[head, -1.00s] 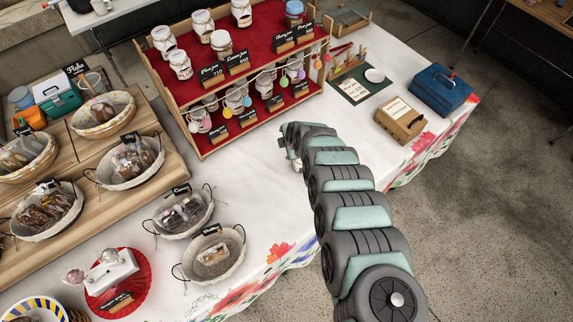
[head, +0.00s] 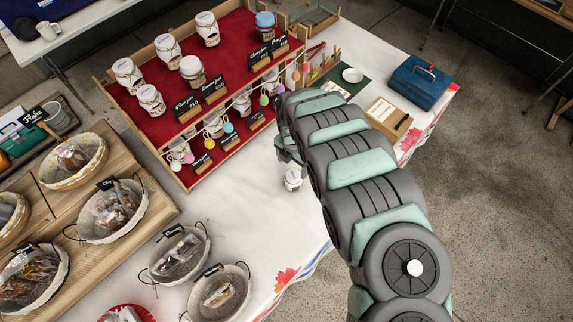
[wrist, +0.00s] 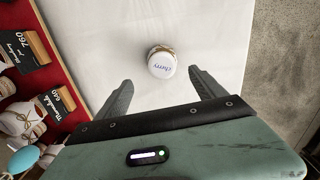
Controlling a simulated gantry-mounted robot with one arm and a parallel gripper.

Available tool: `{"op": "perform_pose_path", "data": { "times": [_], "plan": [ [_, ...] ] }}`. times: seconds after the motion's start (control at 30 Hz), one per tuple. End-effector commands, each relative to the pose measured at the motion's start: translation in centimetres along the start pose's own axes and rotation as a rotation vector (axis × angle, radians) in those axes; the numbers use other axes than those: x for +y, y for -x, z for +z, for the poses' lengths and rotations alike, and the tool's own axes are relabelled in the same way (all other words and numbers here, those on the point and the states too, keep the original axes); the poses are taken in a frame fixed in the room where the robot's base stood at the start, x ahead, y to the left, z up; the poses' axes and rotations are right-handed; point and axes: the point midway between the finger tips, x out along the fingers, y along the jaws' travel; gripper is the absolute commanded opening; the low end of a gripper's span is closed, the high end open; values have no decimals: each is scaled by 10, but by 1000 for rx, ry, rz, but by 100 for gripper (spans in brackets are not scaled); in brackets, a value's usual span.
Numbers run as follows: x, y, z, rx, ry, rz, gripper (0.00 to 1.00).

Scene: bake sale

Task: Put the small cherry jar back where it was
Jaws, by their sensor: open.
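The small cherry jar (wrist: 162,64) stands on the white tablecloth in the wrist view, its pale lid reading "cherry". The jar (head: 292,180) also shows in the head view, in front of the red shelf. My gripper (wrist: 160,85) is open, with one finger to each side of the jar's near side and apart from it. In the head view my gripper (head: 284,150) is partly hidden by my arm, just behind the jar. The red-lined wooden shelf (head: 125,101) holds several jars on its top tier and more on its lower tier.
Price signs (head: 187,108) and hanging coloured eggs (head: 228,127) line the shelf front. Baskets of baked goods (head: 172,262) stand at left and front. A wooden box (head: 388,118) and a blue case (head: 424,82) stand at right. The cloth around the jar is clear.

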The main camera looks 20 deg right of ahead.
Motion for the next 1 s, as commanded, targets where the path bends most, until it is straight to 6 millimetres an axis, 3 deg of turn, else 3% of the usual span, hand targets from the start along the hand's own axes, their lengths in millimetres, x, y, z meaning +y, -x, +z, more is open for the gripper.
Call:
{"op": "perform_pose_path", "data": {
  "times": [0.3, 0.63, 1.0],
  "plan": [
    [-2, -43, -3, 8, 3, -5, 80],
    [-1, -62, 0, 3, 3, -3, 80],
    [-1, -103, 2, 5, 1, -3, 80]
  ]
}}
